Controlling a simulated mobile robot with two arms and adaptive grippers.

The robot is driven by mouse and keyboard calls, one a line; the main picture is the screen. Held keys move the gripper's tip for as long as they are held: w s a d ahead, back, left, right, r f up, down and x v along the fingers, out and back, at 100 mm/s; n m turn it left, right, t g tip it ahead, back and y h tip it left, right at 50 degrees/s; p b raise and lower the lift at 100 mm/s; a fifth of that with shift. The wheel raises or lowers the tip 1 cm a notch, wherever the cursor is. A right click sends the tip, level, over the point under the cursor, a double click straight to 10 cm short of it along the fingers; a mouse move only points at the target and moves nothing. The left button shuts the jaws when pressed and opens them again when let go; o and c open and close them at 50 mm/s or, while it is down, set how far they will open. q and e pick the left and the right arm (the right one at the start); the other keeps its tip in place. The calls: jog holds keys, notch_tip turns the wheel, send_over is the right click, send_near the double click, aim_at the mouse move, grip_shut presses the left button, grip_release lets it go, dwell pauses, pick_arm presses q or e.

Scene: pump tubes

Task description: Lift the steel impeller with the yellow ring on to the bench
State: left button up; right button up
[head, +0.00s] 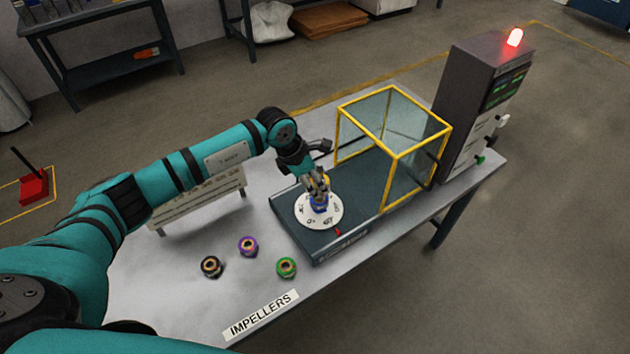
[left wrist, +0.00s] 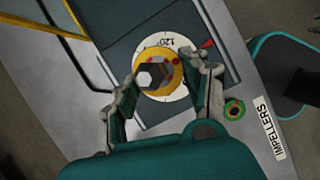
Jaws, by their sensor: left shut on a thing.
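The steel impeller with the yellow ring (left wrist: 172,78) shows in the left wrist view, with a pale hexagonal centre, between the fingers of my left gripper (left wrist: 160,80). My left gripper is shut on it, above the round white dial plate (head: 330,215) on the dark machine base. In the head view the left gripper (head: 319,194) mostly hides the impeller. A small blue part (head: 320,208) shows just below the fingers. I cannot tell whether the impeller is seated or lifted clear. My right gripper is not in view.
The bench (head: 200,287) holds loose impellers with black (head: 211,267), purple (head: 248,246) and green (head: 286,268) rings near the "IMPELLERS" label (head: 261,314). A yellow-framed clear guard (head: 395,152) and a tower with a red lamp (head: 515,37) stand right. Bare bench lies between the rings and label.

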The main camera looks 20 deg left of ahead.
pick_arm(q)
jog(key=shift+r+p, duration=1.6)
jog(key=shift+r, duration=1.25)
jog(key=shift+r+p, duration=1.5)
jog(key=shift+r, duration=1.3)
jog(key=s+r+m+g+y, duration=0.1)
jog(key=s+r+m+g, duration=0.2)
jog(key=s+m, duration=0.7)
jog(key=s+a+r+m+g+y, duration=0.1)
jog(key=s+r+m+g, duration=0.3)
jog(key=s+m, duration=0.6)
notch_tip(320, 180, up, 2)
jog(key=m+y, duration=0.1)
jog(key=m, duration=0.4)
jog(key=shift+s+y, duration=0.3)
jog(key=shift+s, duration=0.1)
